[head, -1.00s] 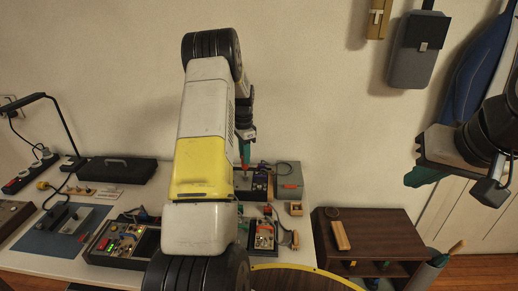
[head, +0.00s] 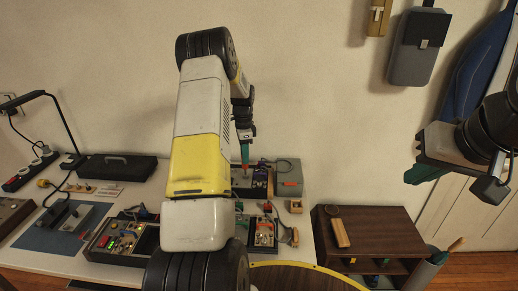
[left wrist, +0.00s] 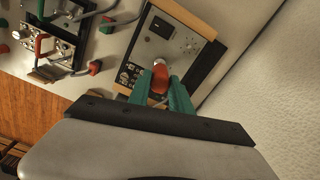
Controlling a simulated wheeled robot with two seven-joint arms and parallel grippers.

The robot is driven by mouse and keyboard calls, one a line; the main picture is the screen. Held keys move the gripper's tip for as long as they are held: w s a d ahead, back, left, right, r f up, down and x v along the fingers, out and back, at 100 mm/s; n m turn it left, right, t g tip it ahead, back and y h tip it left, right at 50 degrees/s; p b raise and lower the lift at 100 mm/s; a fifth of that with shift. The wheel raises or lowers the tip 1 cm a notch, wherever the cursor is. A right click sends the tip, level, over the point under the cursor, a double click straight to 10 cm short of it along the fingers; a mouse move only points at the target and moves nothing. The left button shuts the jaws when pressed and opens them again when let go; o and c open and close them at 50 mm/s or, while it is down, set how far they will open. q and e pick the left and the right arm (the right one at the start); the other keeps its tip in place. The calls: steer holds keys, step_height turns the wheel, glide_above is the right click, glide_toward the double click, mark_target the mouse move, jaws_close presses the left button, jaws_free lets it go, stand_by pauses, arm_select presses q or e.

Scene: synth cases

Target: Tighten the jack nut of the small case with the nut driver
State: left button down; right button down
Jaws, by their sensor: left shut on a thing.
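My left gripper (head: 245,158) points down over the back of the bench, with its teal fingers shut on the nut driver. In the left wrist view the driver's red-orange handle (left wrist: 160,80) is between the fingers (left wrist: 172,92). Below it is a case with a grey panel (left wrist: 177,45), wooden sides and a dark strip of jacks; it also shows in the head view (head: 240,183). The driver's tip and the jack nut are hidden, so I cannot tell whether they touch. My right gripper (head: 424,170) hangs at the right, away from the bench; its opening is unclear.
A small panel case with cables (head: 264,234) stands nearer the front; a larger panel case (head: 120,240) is left of it. A grey box (head: 289,178) stands at the back right. A lamp (head: 62,120) and black case (head: 118,167) are at left. A brown shelf (head: 380,230) stands right.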

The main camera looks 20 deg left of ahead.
arm_select(q)
steer(key=m, duration=0.2)
steer(key=shift+m, duration=0.4)
steer(key=m, duration=0.3)
steer(key=c, duration=1.1)
jaws_free()
steer(key=shift+r, duration=0.1)
